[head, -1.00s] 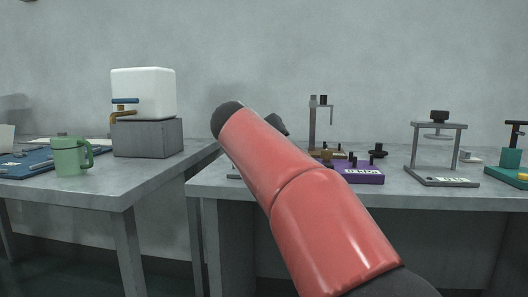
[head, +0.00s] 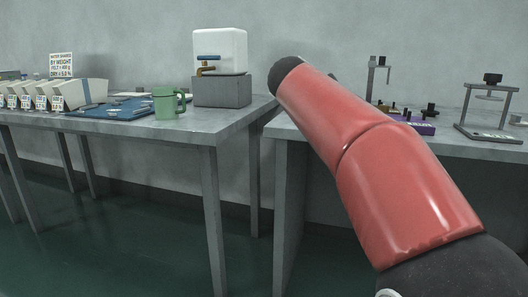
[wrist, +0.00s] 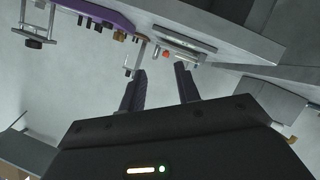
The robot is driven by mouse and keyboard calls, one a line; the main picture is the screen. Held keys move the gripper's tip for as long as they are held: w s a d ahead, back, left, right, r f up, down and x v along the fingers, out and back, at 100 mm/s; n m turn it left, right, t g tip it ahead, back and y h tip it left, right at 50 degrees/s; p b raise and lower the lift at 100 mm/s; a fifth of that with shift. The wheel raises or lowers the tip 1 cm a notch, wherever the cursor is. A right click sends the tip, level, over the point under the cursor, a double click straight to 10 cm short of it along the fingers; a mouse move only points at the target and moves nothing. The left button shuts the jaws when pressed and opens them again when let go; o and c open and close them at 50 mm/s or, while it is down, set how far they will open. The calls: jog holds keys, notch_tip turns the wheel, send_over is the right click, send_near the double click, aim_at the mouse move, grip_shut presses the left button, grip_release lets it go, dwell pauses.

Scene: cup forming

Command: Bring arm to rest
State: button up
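My red arm (head: 385,170) rises from the lower right of the head view and bends toward the upper left, in front of the right table. My gripper is hidden behind the arm there. In the wrist view my gripper (wrist: 160,82) shows two dark fingers standing apart with nothing between them. It is open and empty, and the wrist picture is tilted, with tables and wall at odd angles.
The right table (head: 480,148) bears a purple rack (head: 424,129) and a metal stand (head: 488,109). Dark green floor lies clear in front.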

jog(key=s+f+g+y+p, duration=0.2)
jog(key=s+f, duration=0.5)
jog(key=s, duration=0.4)
jog(key=s+d+f+g+y+p, duration=0.1)
jog(key=s+f+g+y+p, duration=0.1)
jog(key=s+f+p, duration=0.2)
jog(key=s+f+g+y+p, duration=0.2)
jog(key=s+f, duration=0.8)
jog(key=s, duration=1)
jog(key=shift+d+m+y+p, duration=0.2)
jog(key=shift+m+y+p, duration=0.2)
jog(key=shift+p, duration=0.4)
